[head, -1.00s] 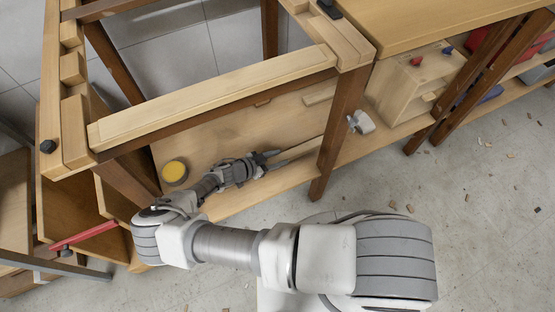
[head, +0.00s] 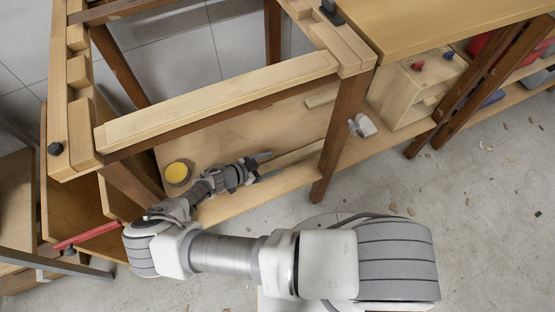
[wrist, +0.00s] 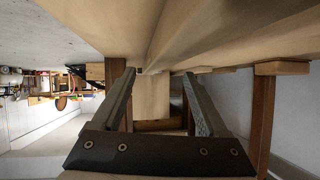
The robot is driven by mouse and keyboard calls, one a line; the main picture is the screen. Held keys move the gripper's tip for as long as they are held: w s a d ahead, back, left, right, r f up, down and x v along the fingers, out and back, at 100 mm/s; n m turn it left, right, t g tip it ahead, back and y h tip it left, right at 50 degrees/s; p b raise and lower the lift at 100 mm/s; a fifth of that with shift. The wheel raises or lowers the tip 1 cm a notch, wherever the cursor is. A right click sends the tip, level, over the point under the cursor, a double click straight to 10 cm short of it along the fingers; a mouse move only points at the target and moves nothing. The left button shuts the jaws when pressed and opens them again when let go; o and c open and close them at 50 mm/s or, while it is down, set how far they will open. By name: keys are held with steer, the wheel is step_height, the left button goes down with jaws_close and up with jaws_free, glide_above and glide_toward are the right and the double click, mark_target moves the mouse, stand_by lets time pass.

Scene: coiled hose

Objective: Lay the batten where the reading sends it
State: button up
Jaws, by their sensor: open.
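A pale wooden strip, which looks like the batten (head: 296,156), lies lengthwise on the lower shelf of the bench, partly behind the front leg. My gripper (head: 266,166) is low over that shelf, at the strip's left end, with its fingers spread apart. In the wrist view both fingers show wide open (wrist: 155,98), and nothing is clamped between them. Pale timber runs overhead there; I cannot tell which piece is the batten. No reading is legible. A small grey-white object (head: 363,125) sits beside the front leg.
The open bench frame has a long pale rail (head: 220,100) above my forearm and a dark front leg (head: 338,140) right of my gripper. A yellow-topped round tin (head: 177,172) stands on the shelf at left. A wooden box (head: 412,88) stands at right.

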steer(key=v, duration=0.3)
steer(key=shift+s+a+r+p, duration=0.1)
steer(key=shift+s+a+p, duration=0.05)
steer(key=shift+p, duration=0.15)
steer(key=shift+s, duration=0.1)
stand_by(0.3)
